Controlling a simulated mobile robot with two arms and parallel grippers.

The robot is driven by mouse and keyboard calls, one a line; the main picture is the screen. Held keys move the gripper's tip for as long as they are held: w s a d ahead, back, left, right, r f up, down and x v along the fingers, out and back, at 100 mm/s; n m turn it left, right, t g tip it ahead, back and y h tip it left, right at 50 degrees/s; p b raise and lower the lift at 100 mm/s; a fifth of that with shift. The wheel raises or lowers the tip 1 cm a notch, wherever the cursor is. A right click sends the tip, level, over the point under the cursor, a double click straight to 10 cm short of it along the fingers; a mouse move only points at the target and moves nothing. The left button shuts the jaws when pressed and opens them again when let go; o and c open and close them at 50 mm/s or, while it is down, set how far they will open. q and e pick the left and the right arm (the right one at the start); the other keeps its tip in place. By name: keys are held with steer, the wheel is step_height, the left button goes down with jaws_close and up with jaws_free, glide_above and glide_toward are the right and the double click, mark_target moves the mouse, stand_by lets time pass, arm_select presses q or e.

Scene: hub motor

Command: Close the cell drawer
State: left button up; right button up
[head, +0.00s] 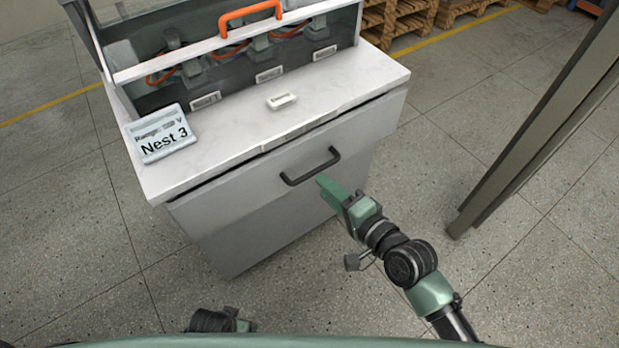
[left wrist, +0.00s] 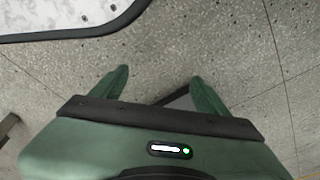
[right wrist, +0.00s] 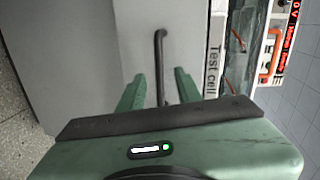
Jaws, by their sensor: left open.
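The cell drawer (head: 250,180) is a light grey front under the white worktop of the bench. A narrow dark gap runs along its top edge; how far it stands out is hard to tell. Its dark bar handle (head: 311,167) shows in the head view and in the right wrist view (right wrist: 160,45). My right gripper (head: 325,184) is close to the handle's right end. In the right wrist view its fingers are apart, with the bar showing between them; contact cannot be told. My left gripper (left wrist: 160,76) is open and empty above the floor.
The worktop (head: 230,145) carries a "Nest 3" sign (head: 160,135) and a small white block (head: 282,101). A clear-fronted test cell with an orange handle (head: 250,17) stands behind. A dark post (head: 545,125) rises at the right. The floor before the bench is clear.

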mark_target(315, 174)
steer(key=shift+m+t, duration=0.3)
steer(key=shift+m, duration=0.6)
steer(key=x, duration=0.2)
steer(key=b+x, duration=0.1)
steer(key=x, duration=0.1)
steer(key=d+x, duration=0.1)
steer(key=x, duration=0.1)
steer(key=shift+w+a+f, duration=0.15)
steer(key=shift+w+f, duration=0.1)
steer(key=shift+w, duration=0.2)
arm_select(q)
steer(key=shift+w+r, duration=0.4)
steer(key=shift+r, duration=0.35)
steer(key=shift+w+r, duration=0.45)
steer(key=shift+r, duration=0.25)
steer(key=shift+w+r, duration=0.4)
steer(key=shift+r, duration=0.35)
arm_select(e)
steer(key=shift+w+a, duration=0.25)
steer(key=shift+w, duration=0.1)
jaws_close()
steer(key=shift+f, duration=0.1)
